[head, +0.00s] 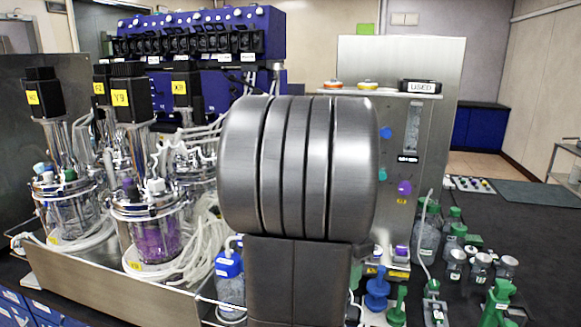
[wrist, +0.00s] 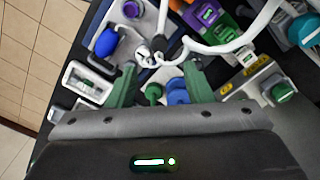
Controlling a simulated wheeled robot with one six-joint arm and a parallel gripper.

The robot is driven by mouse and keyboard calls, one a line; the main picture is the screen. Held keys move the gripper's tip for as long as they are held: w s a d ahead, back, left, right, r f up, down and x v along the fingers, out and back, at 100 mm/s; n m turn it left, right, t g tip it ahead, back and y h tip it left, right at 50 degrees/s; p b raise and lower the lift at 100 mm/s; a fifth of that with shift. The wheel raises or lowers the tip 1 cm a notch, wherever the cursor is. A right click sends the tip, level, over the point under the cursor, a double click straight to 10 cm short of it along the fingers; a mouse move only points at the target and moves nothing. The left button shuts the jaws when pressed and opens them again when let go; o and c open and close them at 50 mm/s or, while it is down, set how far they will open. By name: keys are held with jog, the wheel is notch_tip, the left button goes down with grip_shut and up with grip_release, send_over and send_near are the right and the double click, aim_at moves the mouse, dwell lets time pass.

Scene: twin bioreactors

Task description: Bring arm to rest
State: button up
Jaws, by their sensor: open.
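My gripper (wrist: 161,70) shows in the wrist view as two green fingers standing well apart. It is open, and nothing is clamped between the fingers. A blue piece (wrist: 177,92) and a small green piece (wrist: 153,92) show in the gap, below the fingers. A white tube (wrist: 225,46) loops close to the fingertips; I cannot tell whether it touches them. In the head view my own grey arm link fills the middle, and the gripper is not visible there.
Glass vessels with black tops (head: 146,220) stand in a metal tray (head: 85,285) at left. A steel cabinet (head: 440,120) stands behind my arm. Green-capped bottles (head: 427,235) and a green spray bottle (head: 497,303) crowd the bench at right. The dark bench top (head: 535,240) is clear farther right.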

notch_tip(320, 180, down, 10)
jog(key=shift+f, duration=0.1)
jog(key=shift+n, duration=0.5)
jog(key=n, duration=0.4)
jog(key=shift+r, duration=0.2)
jog(key=n, duration=0.6)
jog(key=shift+n, duration=0.3)
notch_tip(320, 180, up, 6)
jog(key=shift+r, duration=0.1)
jog(key=shift+s, duration=0.15)
